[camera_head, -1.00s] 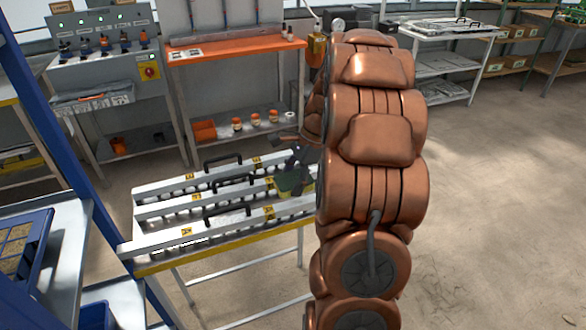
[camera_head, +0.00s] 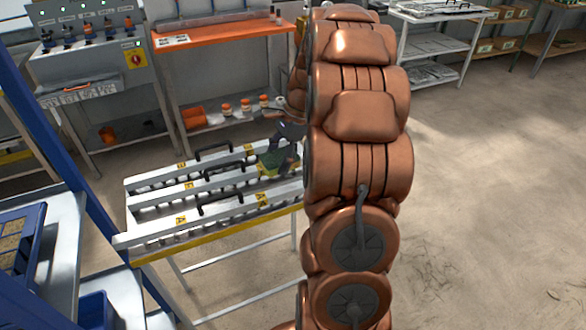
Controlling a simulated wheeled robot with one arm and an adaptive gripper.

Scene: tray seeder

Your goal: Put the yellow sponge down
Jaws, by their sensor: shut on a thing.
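My gripper (camera_head: 277,159) hangs over the right end of the white metal bars on the stand, partly hidden behind my copper-coloured arm. It is shut on a small green and yellow piece, which I take as the yellow sponge (camera_head: 268,170). Most of the sponge is covered by the fingers. It is at or just above the bars; I cannot tell whether it touches them.
Several bars with black handles and yellow letter labels lie on the stand (camera_head: 200,243). An orange-topped bench (camera_head: 215,34) with jars stands behind, a control panel (camera_head: 85,40) at back left. A blue rack post (camera_head: 45,150) rises at left. Floor at right is clear.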

